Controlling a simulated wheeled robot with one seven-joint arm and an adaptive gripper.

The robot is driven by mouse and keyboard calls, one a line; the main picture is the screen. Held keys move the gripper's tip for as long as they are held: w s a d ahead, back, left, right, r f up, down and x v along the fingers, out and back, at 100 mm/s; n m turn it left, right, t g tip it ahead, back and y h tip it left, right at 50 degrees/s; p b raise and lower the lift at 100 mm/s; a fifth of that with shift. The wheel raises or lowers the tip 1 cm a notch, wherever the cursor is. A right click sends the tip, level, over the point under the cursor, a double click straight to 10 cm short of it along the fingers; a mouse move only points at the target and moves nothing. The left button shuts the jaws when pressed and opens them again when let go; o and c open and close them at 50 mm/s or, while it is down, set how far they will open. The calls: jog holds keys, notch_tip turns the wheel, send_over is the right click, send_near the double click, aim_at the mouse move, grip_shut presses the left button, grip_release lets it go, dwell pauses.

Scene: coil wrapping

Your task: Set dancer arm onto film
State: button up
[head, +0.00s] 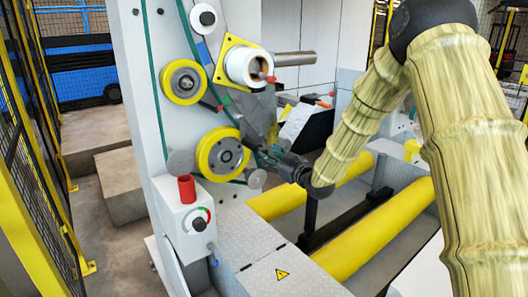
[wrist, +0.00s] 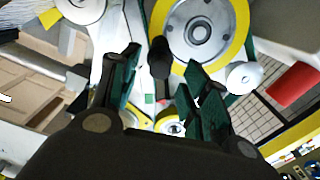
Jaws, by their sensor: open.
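My gripper (head: 265,152) is at the machine's front panel, just right of the lower yellow-rimmed wheel (head: 223,154). In the wrist view my gripper (wrist: 160,85) has its dark green fingers spread apart. A black rounded knob (wrist: 160,58) shows between the fingers; it may belong to the dancer arm, but I cannot tell, nor whether the fingers touch it. The yellow-rimmed wheel (wrist: 198,30) fills the wrist view's upper middle. A thin green band (head: 155,80), possibly the film, runs down the panel. The gripper hides part of the panel.
A red button (head: 186,188) tops a control box (head: 187,222) below the wheels. Another yellow-rimmed wheel (head: 183,82) and a white spool (head: 246,67) sit above. Yellow rollers (head: 376,230) lie right of the panel. A fence (head: 35,170) stands left.

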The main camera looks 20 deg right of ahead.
aim_at(266, 153)
jog(key=shift+p+x, duration=0.3)
jog(key=shift+x, duration=1.85)
grip_shut()
